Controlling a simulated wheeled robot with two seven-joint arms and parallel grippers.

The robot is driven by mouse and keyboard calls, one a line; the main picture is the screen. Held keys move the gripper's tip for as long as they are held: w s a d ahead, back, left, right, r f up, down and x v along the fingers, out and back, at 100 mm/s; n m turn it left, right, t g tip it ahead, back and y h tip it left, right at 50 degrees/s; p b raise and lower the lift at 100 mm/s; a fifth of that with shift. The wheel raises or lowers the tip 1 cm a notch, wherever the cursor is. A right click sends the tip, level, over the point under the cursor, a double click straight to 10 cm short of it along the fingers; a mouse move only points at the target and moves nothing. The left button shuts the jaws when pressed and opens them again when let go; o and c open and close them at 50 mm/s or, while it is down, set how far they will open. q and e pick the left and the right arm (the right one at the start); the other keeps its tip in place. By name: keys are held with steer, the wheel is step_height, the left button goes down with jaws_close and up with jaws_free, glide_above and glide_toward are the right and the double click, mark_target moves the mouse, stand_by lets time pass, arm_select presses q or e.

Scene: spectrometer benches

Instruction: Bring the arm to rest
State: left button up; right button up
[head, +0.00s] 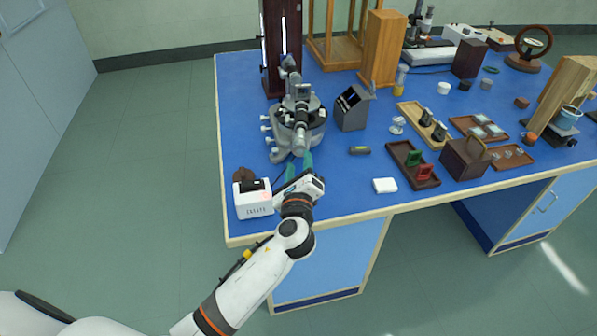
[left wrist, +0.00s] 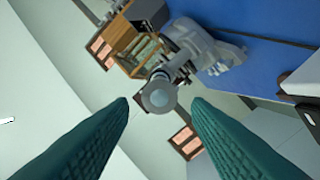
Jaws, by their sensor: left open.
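My left arm comes in from the lower left of the head view and reaches over the front left of the blue bench. My left gripper (head: 299,165) is open, with green fingers pointing at the grey spectrometer (head: 298,125). In the left wrist view the two green fingers (left wrist: 162,105) are spread wide with nothing between them. The spectrometer's round telescope end (left wrist: 159,95) shows beyond the fingertips. I cannot tell whether the fingers touch the instrument. My right gripper is in neither view.
A white box with a dark top (head: 253,200) stands close left of my gripper. A white block (head: 385,185) and a small level-like piece (head: 360,150) lie to the right. A grey meter (head: 353,107) stands beside the spectrometer. Wooden trays (head: 400,147) fill the right; the floor (head: 150,170) left is clear.

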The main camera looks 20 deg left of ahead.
arm_select(q)
steer(key=shift+v, duration=0.9)
